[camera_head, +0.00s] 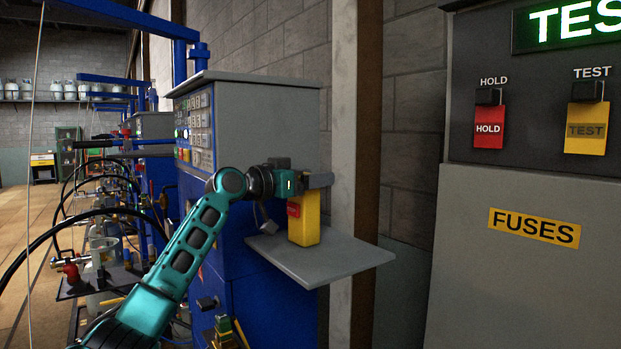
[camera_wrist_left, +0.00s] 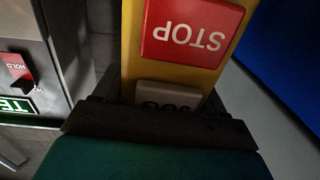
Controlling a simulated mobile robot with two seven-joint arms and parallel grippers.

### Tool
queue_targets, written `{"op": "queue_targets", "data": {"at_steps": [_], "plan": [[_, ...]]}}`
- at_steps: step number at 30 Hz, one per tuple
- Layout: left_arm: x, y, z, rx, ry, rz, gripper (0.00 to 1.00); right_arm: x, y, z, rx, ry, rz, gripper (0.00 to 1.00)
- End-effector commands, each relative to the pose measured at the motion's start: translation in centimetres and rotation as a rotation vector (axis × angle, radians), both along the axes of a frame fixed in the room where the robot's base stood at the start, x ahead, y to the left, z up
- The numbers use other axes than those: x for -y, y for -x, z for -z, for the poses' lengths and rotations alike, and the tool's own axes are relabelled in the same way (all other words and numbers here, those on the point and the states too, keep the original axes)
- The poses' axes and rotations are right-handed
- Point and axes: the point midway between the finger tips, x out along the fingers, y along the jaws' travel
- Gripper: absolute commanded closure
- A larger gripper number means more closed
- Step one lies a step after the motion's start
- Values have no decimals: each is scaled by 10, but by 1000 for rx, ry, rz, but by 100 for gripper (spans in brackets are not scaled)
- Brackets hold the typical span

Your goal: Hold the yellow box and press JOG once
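The yellow box (camera_head: 308,229) is upright over the grey shelf (camera_head: 330,262); I cannot tell whether it touches it. A red patch shows on its side. In the left wrist view the box (camera_wrist_left: 131,48) fills the middle, with a red STOP button (camera_wrist_left: 190,32) and a pale JOG button (camera_wrist_left: 168,97), both upside down. My left gripper (camera_head: 318,181) is at the top of the box. Its dark edge (camera_wrist_left: 155,125) covers part of JOG in the wrist view. Whether the fingers are closed on the box is hidden. My right gripper is out of view.
A blue cabinet (camera_head: 262,262) with a button panel (camera_head: 196,128) stands behind the shelf. At right is a grey panel with a red HOLD tag (camera_head: 489,128), a yellow TEST tag (camera_head: 585,130) and a FUSES label (camera_head: 534,227). The shelf's right part is clear.

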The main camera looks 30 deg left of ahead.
Motion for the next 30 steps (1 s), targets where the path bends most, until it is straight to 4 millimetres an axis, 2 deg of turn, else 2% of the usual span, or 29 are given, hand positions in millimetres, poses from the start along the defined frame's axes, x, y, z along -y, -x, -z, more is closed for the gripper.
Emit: {"op": "queue_targets", "data": {"at_steps": [2, 13, 30], "plan": [[0, 0, 0, 0, 0, 0, 37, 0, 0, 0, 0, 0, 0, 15], [0, 0, 0, 0, 0, 0, 72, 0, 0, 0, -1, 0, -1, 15], [0, 0, 0, -1, 0, 0, 74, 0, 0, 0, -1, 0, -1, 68]]}}
